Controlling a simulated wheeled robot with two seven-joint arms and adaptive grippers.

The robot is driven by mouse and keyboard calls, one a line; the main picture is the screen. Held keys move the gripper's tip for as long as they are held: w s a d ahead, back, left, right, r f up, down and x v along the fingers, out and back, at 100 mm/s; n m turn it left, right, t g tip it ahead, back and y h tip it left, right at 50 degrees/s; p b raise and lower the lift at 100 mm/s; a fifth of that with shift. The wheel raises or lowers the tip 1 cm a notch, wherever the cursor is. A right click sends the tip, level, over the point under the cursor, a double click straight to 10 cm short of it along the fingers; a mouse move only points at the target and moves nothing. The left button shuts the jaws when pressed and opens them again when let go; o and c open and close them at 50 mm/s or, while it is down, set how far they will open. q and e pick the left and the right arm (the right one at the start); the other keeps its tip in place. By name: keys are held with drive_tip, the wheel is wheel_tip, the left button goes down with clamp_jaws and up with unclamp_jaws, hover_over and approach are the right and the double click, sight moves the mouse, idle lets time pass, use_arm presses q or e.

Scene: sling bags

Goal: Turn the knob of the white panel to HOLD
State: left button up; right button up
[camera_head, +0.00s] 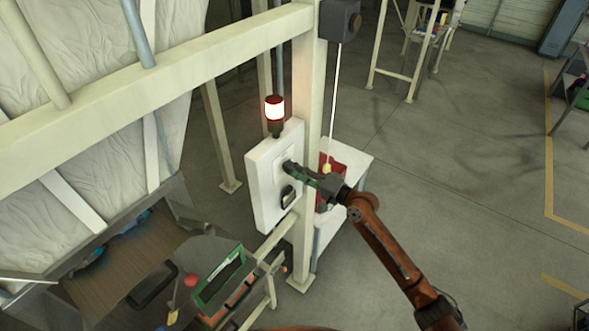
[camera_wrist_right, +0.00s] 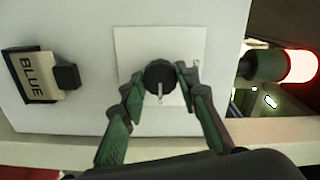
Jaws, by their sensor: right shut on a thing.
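The white panel (camera_head: 262,190) is mounted on a cream post, and its face also fills much of the right wrist view (camera_wrist_right: 90,25). Its round black knob (camera_wrist_right: 159,77) sits on a pale square plate (camera_wrist_right: 128,42) and has a white pointer line, which points toward the bottom of the right wrist view. My right gripper (camera_head: 290,166) reaches the panel from the right. Its green-and-black fingers (camera_wrist_right: 160,84) are shut on the knob, one on each side. No position lettering is readable around the knob. My left gripper is not in view.
A lit red-and-white lamp (camera_head: 275,109) stands on top of the panel. A black part beside a BLUE label (camera_wrist_right: 38,75) is on the panel below the knob. A white cabinet (camera_head: 335,212) stands behind the post. Open floor (camera_head: 460,190) lies to the right.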

idle(0.5)
drive_tip(key=o, duration=1.2)
drive_tip(key=shift+c, duration=0.2)
drive_tip(key=v, duration=1.2)
